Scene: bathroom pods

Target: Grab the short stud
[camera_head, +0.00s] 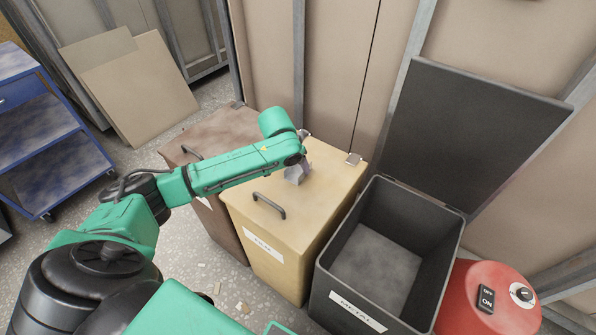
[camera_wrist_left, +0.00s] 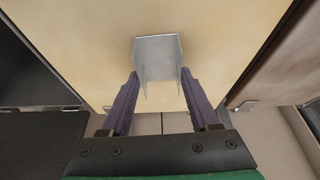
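The short stud is a small grey metal U-shaped channel (camera_wrist_left: 157,52) on the pale yellow lid of the middle bin. In the head view the stud (camera_head: 294,174) shows just below my left gripper (camera_head: 303,140), which partly hides it. In the left wrist view the left gripper (camera_wrist_left: 160,76) is open, with its two purple fingers on either side of the stud's near end. A small gap shows beside the left finger; whether the right finger touches cannot be told. My right gripper is not in view.
The yellow bin (camera_head: 262,245) is closed, with a dark handle (camera_head: 268,206). A brown bin (camera_head: 212,131) stands to its left. The open dark metal bin (camera_head: 345,282) and a red ON/OFF unit (camera_head: 470,300) stand right. A blue cart (camera_head: 50,150) is at far left.

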